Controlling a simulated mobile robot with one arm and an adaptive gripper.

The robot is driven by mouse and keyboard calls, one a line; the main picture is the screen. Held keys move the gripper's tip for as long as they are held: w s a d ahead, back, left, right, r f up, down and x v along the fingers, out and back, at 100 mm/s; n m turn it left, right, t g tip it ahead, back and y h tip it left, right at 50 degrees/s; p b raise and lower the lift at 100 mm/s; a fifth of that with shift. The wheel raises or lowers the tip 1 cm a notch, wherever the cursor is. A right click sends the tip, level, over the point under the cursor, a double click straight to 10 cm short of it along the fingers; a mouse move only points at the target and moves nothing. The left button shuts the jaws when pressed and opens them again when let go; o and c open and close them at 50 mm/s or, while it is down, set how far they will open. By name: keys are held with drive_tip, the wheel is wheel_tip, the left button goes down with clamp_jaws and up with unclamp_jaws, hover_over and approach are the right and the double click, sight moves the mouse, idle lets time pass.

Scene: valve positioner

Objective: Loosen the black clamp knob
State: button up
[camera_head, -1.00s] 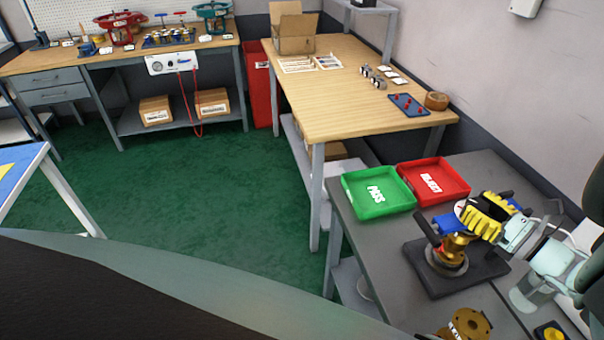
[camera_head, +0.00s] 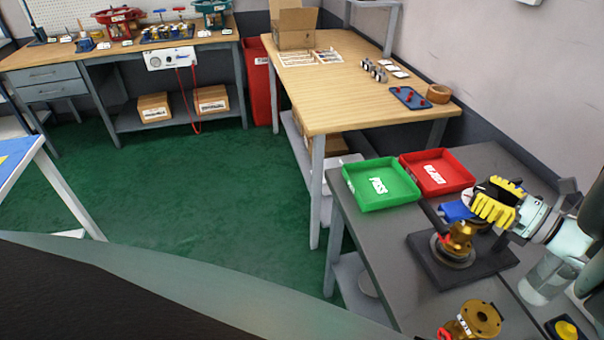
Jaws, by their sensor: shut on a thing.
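A brass valve (camera_head: 458,240) with a blue part (camera_head: 457,211) at its top stands in a fixture on a dark base plate (camera_head: 480,268), on the grey bench at the right. My gripper (camera_head: 490,205), with yellow ribbed fingers, is at the fixture's upper right, just beside the blue part. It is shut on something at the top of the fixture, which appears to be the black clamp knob. The fingers hide most of the knob, so its turn and tightness cannot be seen. A black bar of the fixture (camera_head: 430,214) shows left of the valve.
A green PASS tray (camera_head: 381,205) and a red REJECT tray (camera_head: 467,180) stand behind the fixture. Another brass part (camera_head: 481,318) stands at the bench's front, with a yellow button (camera_head: 566,330) to its right. Bare grey bench (camera_head: 400,250) lies left of the fixture.

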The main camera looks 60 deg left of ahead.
drive_tip(key=b, duration=0.1)
drive_tip(key=n+g+b, duration=0.1)
drive_tip(key=shift+a+f+b, duration=0.15)
drive_tip(key=shift+f+b, duration=0.1)
drive_tip(key=shift+b, duration=0.1)
drive_tip(key=n+g+b, duration=0.1)
drive_tip(key=g+b, duration=0.1)
drive_tip(key=b, duration=0.1)
drive_tip(key=shift+h+b, duration=0.3)
drive_tip(key=shift+b, duration=0.05)
drive_tip(key=shift+r+n+g+h+b, duration=0.1)
drive_tip(key=shift+n+g+h+b, duration=0.4)
drive_tip(key=shift+b, duration=0.65)
drive_tip(key=shift+r+b, duration=0.2)
drive_tip(key=shift+b, duration=0.1)
drive_tip(key=o, duration=1.2)
drive_tip(key=shift+r+y+p, duration=0.1)
drive_tip(key=shift+y+p, duration=0.2)
drive_tip(key=shift+p, duration=0.25)
